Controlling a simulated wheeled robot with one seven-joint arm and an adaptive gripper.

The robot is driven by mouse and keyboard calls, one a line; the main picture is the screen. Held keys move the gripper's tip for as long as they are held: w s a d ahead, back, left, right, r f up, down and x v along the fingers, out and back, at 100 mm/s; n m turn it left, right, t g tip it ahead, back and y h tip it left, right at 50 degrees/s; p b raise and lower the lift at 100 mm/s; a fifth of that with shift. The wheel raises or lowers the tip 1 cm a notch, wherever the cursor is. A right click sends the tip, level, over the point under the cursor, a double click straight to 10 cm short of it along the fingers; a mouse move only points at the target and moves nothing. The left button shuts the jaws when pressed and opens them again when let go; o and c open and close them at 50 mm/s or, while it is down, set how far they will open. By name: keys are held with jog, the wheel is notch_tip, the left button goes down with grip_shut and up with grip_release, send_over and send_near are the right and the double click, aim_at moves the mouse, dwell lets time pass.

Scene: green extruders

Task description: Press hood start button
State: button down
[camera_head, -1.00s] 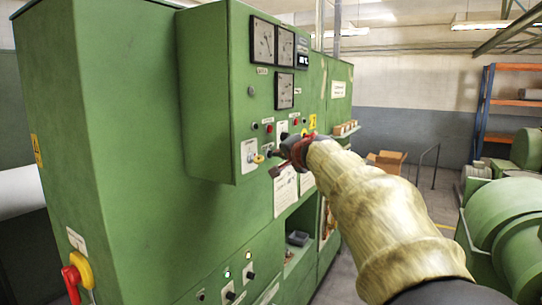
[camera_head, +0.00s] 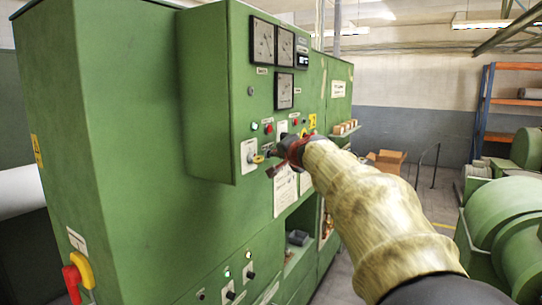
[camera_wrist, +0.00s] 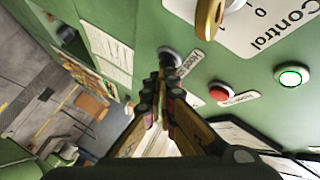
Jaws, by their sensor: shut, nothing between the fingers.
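My gripper (camera_wrist: 160,84) is shut and empty in the wrist view. Its fingertips are at a dark round button (camera_wrist: 170,57) on the green panel; I cannot tell whether they touch it. A label (camera_wrist: 190,63) beside that button seems to start with "Hood", but the rest is unclear. A red button (camera_wrist: 220,92) with its own label sits to the right. A green-lit button (camera_wrist: 291,76) glows further right. In the head view, my gripper (camera_head: 270,160) is close to the panel and hides part of it, below the lit button (camera_head: 254,126) and red button (camera_head: 268,128).
A yellow rotary knob (camera_wrist: 208,18) juts out near the fingers. The green cabinet (camera_head: 130,150) carries gauges (camera_head: 263,40) above and a red-yellow switch (camera_head: 76,274) lower left. Green machinery (camera_head: 505,235) stands at right, with boxes (camera_head: 386,160) behind.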

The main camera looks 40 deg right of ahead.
jog(key=shift+s+d+b, duration=0.25)
jog(key=shift+s+b, duration=0.4)
jog(key=shift+s, duration=0.05)
jog(key=s+b, duration=0.1)
jog(key=s+d+b, duration=0.1)
jog(key=s, duration=0.1)
jog(key=s+d+b, duration=0.1)
jog(key=shift+s+b, duration=0.35)
jog(key=shift+b, duration=0.05)
dwell(0.8)
